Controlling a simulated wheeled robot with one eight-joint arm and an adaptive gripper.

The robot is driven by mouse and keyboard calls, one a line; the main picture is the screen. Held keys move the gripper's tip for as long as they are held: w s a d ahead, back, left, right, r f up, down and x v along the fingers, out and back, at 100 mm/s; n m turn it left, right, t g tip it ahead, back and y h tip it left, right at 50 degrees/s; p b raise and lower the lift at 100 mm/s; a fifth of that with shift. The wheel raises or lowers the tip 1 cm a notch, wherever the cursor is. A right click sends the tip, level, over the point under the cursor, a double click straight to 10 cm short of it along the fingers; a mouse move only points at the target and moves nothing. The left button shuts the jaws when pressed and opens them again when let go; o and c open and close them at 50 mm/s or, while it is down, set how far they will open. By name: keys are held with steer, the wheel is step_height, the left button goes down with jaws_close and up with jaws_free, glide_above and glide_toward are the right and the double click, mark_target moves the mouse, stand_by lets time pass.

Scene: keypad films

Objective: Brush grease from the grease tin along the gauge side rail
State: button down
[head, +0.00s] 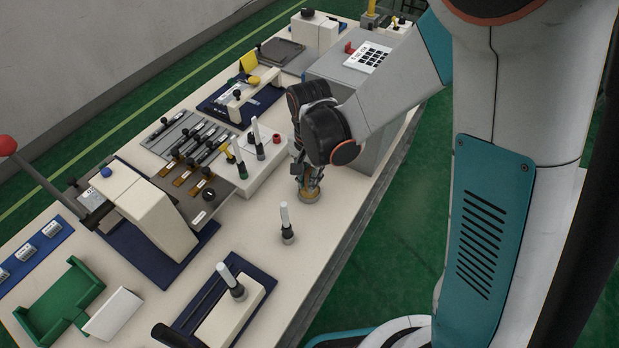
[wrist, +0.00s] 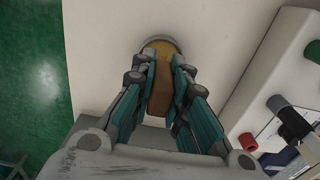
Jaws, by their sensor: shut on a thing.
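My gripper (head: 305,180) points down at the bench, shut on a brown block-like handle, which I take to be the brush (wrist: 161,92). In the wrist view the fingers (wrist: 165,68) close on both its sides. The grease tin (head: 310,196), a low round tin with yellow-brown contents, stands directly below the gripper near the bench's right edge. It also shows in the wrist view (wrist: 170,43). The brush's lower end is over or in the tin; I cannot tell whether it touches the grease. I cannot tell which part is the gauge side rail.
A white box with posts and a red knob (head: 276,139) stands left of my gripper. A grey cabinet with a keypad (head: 368,57) stands behind it. A white-tipped post (head: 286,222) stands in front. A navy-based fixture (head: 240,100) lies further back. Bare bench surrounds the tin.

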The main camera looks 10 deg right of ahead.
mark_target(309, 171)
steer(key=shift+r+p, duration=1.6)
steer(key=shift+r, duration=1.1)
